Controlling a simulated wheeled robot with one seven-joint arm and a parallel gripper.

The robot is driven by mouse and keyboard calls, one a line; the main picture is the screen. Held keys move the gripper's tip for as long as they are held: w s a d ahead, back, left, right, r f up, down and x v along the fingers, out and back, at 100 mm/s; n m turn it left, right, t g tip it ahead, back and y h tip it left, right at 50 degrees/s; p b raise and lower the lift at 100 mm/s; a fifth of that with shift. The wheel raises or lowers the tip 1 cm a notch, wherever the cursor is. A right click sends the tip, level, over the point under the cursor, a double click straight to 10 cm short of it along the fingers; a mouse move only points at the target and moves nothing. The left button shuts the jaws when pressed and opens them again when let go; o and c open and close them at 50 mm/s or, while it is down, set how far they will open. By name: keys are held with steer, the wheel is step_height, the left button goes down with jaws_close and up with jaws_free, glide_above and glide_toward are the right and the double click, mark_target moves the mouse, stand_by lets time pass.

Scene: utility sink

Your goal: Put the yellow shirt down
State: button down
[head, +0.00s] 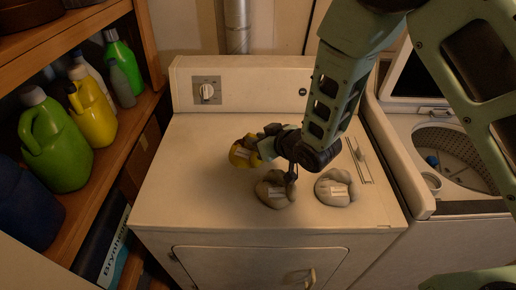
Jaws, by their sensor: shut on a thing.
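The yellow shirt (241,154) is a small crumpled bundle with a pale label, over the middle of the white dryer's top (195,150). My gripper (256,147) reaches in from the upper right and is shut on the shirt's right side. The dark jaws hide part of the shirt. I cannot tell whether the shirt touches the dryer top or hangs just above it.
Two grey-beige bundles with labels, one (271,196) below my gripper and one (335,196) to its right, lie on the dryer top. The left and front of the top are clear. An open washer (455,160) stands right; shelves with bottles (55,145) stand left.

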steer(key=shift+f+p, duration=0.6)
steer(key=shift+f, duration=1.7)
steer(key=shift+f, duration=0.15)
steer(key=c, duration=1.3)
jaws_free()
steer(key=shift+o, duration=0.2)
